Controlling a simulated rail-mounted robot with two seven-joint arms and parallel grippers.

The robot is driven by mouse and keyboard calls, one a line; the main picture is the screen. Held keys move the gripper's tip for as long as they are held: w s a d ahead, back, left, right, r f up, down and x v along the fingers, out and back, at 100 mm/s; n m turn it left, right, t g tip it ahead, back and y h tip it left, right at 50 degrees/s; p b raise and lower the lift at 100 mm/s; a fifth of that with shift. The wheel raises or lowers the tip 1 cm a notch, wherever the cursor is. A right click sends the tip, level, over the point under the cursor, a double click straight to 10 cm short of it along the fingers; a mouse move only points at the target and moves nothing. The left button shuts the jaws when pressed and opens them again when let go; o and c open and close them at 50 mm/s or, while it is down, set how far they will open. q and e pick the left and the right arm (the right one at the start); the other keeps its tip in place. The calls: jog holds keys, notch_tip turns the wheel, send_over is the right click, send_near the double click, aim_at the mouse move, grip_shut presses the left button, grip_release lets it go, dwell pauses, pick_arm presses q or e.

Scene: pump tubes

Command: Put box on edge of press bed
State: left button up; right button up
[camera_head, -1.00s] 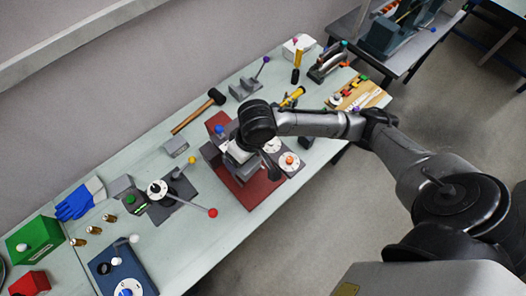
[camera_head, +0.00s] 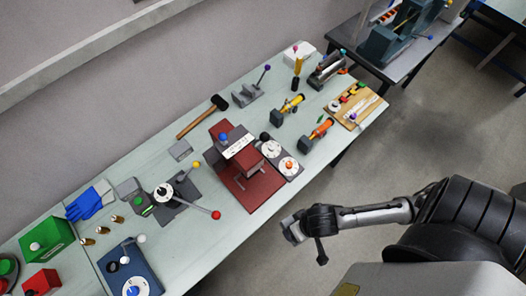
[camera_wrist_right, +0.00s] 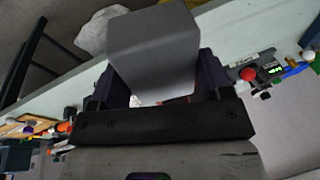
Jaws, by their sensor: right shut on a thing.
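The grey box (camera_wrist_right: 155,52) fills the top middle of the right wrist view, between the dark fingers of my right gripper (camera_wrist_right: 160,90), which is shut on it. In the head view my right gripper (camera_head: 293,228) is off the front edge of the table, over the floor, to the right of and nearer than the press. The box is hard to make out there. The press stands mid-table, with a dark red bed (camera_head: 240,190), a red block and a white-labelled top (camera_head: 238,147). The box is apart from the bed. My left gripper is not in view.
A lever device with a red knob (camera_head: 216,215) stands left of the press, and a dial plate (camera_head: 288,166) right of it. Orange and yellow tools (camera_head: 318,132) are further right. The floor in front is clear.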

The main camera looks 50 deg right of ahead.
jog(key=m, duration=0.1)
jog(key=w+d+f+m, duration=0.1)
jog(key=d+m+h, duration=0.1)
jog(key=m, duration=0.1)
jog(key=shift+w+f, duration=0.25)
jog(key=w+f+m+h, duration=0.1)
jog(key=w+f+m, duration=0.1)
jog(key=w+m, duration=0.2)
jog(key=w+d+f+m, duration=0.1)
jog(key=w+m, duration=0.3)
jog(key=w, duration=0.4)
jog(key=w+d+f+m+h, duration=0.1)
jog(key=w+f+m, duration=0.2)
jog(key=w, duration=0.3)
jog(key=shift+d+f+m+g+h, duration=0.25)
jog(key=shift+f+m+g+h, duration=0.05)
jog(key=shift+m, duration=0.2)
jog(key=shift+s+a+x, duration=0.15)
jog(key=shift+x, duration=0.85)
jog(key=shift+s+a+x, duration=0.15)
jog(key=shift+x, duration=0.8)
jog(key=shift+f, duration=0.15)
jog(key=o, duration=1.1)
